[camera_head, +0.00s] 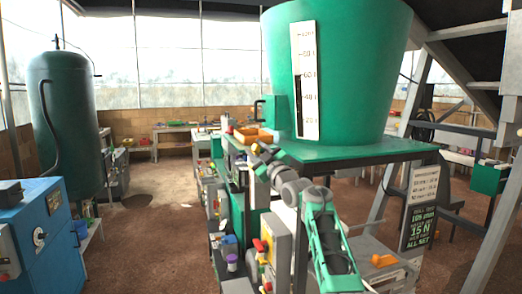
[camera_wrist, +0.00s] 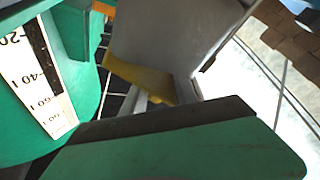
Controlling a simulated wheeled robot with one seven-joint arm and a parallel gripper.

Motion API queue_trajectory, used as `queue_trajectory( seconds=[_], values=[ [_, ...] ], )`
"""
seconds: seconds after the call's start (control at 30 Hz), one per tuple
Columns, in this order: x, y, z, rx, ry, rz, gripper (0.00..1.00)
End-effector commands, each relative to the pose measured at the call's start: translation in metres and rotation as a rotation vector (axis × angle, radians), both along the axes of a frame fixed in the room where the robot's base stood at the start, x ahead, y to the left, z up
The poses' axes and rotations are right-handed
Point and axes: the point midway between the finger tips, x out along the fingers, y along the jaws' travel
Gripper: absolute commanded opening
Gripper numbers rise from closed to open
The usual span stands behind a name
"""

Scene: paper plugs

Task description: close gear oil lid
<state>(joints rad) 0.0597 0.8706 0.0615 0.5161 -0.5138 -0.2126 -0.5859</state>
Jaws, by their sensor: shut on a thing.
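My gripper (camera_head: 261,155) is at the end of my arm, which reaches away from the camera to the left of the big green tank (camera_head: 355,60). It is small and partly dark in the head view. A yellow piece (camera_wrist: 140,78) shows at the middle of the wrist view, against a grey flat panel (camera_wrist: 180,35). My gripper appears shut on this yellow piece, but the contact is not clear. I cannot tell for certain which part is the gear oil lid. A green part with a black edge (camera_wrist: 180,150) fills the bottom of the wrist view.
The tank's white scale (camera_head: 305,80) faces the camera, above a green platform (camera_head: 350,151). An orange tray (camera_head: 254,135) lies just beyond my gripper. A cluttered machine (camera_head: 270,235) stands below my arm. Brown floor (camera_head: 140,235) is open to the left.

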Motion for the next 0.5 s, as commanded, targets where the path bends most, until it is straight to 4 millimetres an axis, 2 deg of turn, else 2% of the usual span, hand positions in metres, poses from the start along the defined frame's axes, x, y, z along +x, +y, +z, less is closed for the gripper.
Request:
queue_trajectory(
  seconds=[0.03,0.47,0.5],
  values=[
    [0.0013,0.0024,-0.0068,0.001,0.01,0.005,0.0],
    [0.0014,0.0007,-0.0065,0.001,0.01,0.003,0.0],
    [0.0015,0.0006,-0.0063,0.001,0.01,0.002,0.38]
  ],
)
